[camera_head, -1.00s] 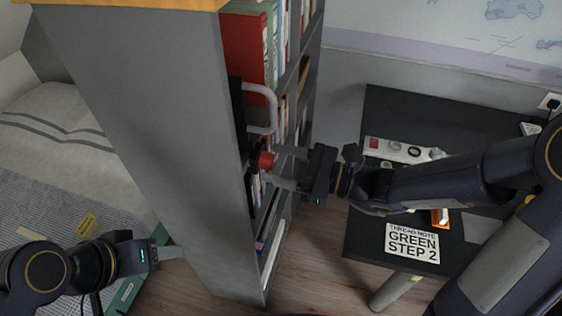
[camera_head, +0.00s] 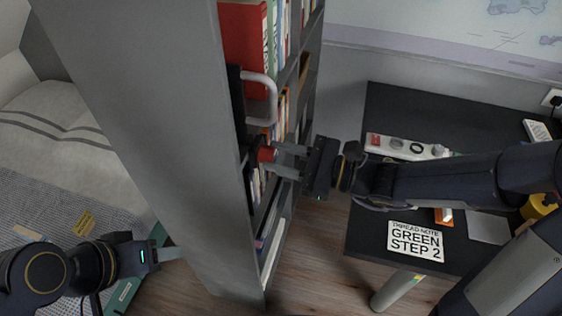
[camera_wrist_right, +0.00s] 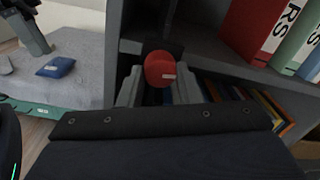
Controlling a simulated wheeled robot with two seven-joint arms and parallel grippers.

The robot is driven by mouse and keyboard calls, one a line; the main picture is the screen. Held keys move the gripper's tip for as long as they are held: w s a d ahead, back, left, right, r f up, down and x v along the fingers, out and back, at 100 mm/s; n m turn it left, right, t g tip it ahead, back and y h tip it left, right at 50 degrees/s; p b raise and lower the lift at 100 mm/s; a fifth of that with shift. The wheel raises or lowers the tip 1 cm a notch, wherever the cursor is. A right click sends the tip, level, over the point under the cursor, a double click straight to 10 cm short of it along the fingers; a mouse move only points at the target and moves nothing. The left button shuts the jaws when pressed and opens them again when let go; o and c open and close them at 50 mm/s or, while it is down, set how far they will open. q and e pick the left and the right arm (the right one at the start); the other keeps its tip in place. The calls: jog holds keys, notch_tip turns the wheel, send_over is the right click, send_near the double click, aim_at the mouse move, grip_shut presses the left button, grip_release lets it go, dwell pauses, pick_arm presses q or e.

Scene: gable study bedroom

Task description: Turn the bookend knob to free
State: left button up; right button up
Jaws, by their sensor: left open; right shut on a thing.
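The bookend knob (camera_head: 267,155) is red and sits on a black mount at the front edge of the grey bookcase. It also shows in the right wrist view (camera_wrist_right: 160,69), with a small pale mark on its face. My right gripper (camera_head: 279,160) is shut on the knob, one finger on each side. A pale grey handle (camera_head: 272,98) on a black plate stands just above the knob. My left gripper (camera_head: 176,254) is open and empty beside the bookcase's lower side panel, low at the left. Its fingers partly overlap in the head view.
The grey bookcase (camera_head: 150,110) holds several books, including a red one (camera_head: 243,48). A dark desk (camera_head: 400,110) at the right carries a power strip (camera_head: 400,147) and a "GREEN STEP 2" note (camera_head: 415,240). A bed (camera_head: 60,130) lies at the left.

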jog(key=n+b, duration=0.5)
jog(key=b, duration=0.3)
jog(key=n+b, duration=0.5)
jog(key=b, duration=0.2)
jog(key=n+b, duration=0.5)
jog(key=b, duration=0.3)
jog(key=shift+f+g+b, duration=0.3)
jog(key=shift+r+n+b, duration=0.25)
jog(key=shift+n+b, duration=0.75)
jog(key=shift+b, duration=0.2)
jog(key=o, duration=1)
jog(key=shift+c, duration=0.2)
jog(key=v, duration=0.7)
jog(key=shift+d+p, duration=0.3)
jog(key=shift+d, duration=0.15)
